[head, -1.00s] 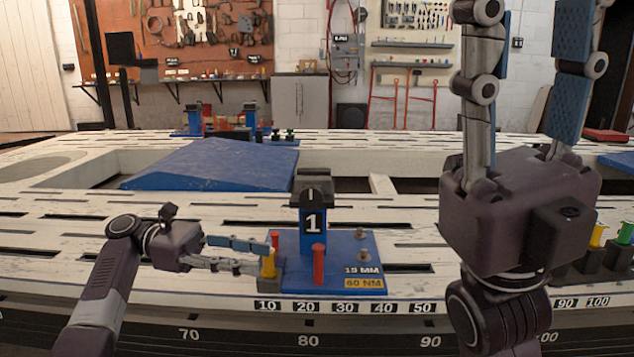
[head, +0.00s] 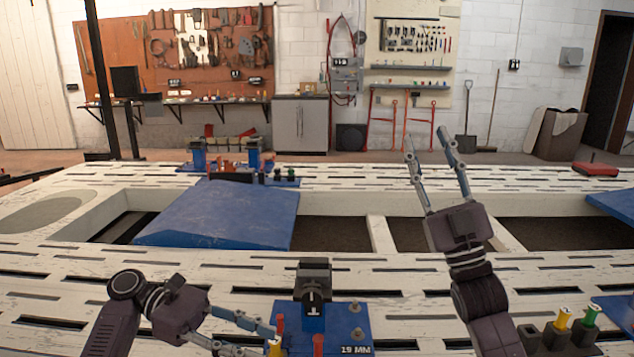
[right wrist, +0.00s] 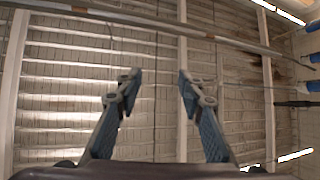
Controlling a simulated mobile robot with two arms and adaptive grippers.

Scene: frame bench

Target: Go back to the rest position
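My right gripper (head: 428,142) points up over the frame bench (head: 545,225), its two fingers apart with nothing between them. The right wrist view shows the same open gripper (right wrist: 158,85) against the ceiling. My left gripper (head: 262,338) is low at the front, left of the blue block marked 1 (head: 313,290). Its fingertips are at a small yellow-topped piece (head: 275,346). The picture's lower edge cuts this area, and I cannot tell whether the fingers press on the piece.
A blue ramp (head: 222,215) lies across the bench opening. Black holders with yellow (head: 562,319) and green (head: 590,315) pieces stand at the front right. Blue stands (head: 198,157) are at the back. The air around my right gripper is clear.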

